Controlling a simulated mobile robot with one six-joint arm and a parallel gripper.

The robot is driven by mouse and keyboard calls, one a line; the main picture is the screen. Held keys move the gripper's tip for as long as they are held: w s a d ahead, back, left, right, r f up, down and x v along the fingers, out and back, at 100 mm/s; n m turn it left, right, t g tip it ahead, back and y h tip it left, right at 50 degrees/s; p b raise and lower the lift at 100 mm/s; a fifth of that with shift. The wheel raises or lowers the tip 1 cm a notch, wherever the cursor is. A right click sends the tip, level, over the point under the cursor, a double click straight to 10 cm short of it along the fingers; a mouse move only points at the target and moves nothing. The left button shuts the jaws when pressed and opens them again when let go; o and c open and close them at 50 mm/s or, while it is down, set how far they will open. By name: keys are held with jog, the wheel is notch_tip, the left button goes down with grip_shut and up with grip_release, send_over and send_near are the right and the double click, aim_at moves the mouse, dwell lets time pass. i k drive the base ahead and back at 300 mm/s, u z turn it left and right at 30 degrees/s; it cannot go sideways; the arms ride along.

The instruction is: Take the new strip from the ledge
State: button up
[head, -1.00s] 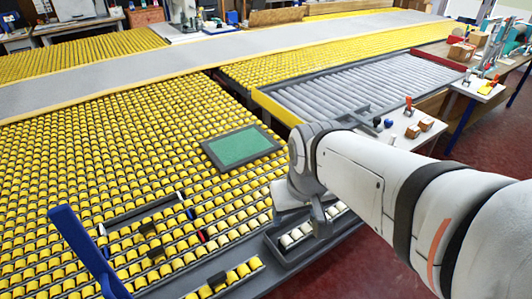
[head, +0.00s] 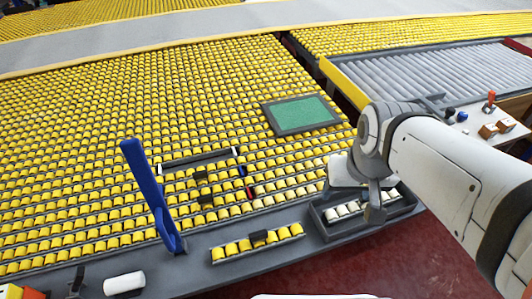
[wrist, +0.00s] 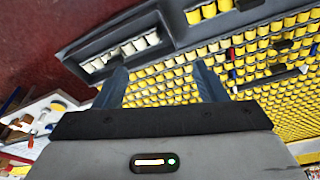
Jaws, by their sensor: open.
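A strip of yellow rollers with a black clip in its middle (head: 230,248) lies on the grey ledge (head: 200,272) along the front of the roller bed. Part of it shows at the top of the wrist view (wrist: 208,11). My gripper (head: 374,212) is to the right of this strip, over or beside a dark tray (head: 338,235) of pale rollers; its exact height is unclear. In the wrist view my gripper (wrist: 163,88) has its two fingers apart with nothing held between them. The tray (wrist: 78,58) shows up and to the left of the fingers.
A blue upright post (head: 148,190) stands left of the strip. A white cylinder (head: 124,283) lies at the ledge's front left. The yellow roller bed (head: 90,130) holds a green framed panel (head: 302,115) and a dark gap (head: 198,160). Red floor (head: 400,260) lies in front.

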aim_at(262, 241)
jog(key=u, duration=0.1)
jog(key=k, duration=0.55)
jog(key=z, duration=1.6)
jog(key=k, duration=1.2)
jog(key=u, duration=0.95)
jog(key=i, duration=1)
jog(key=u, duration=0.05)
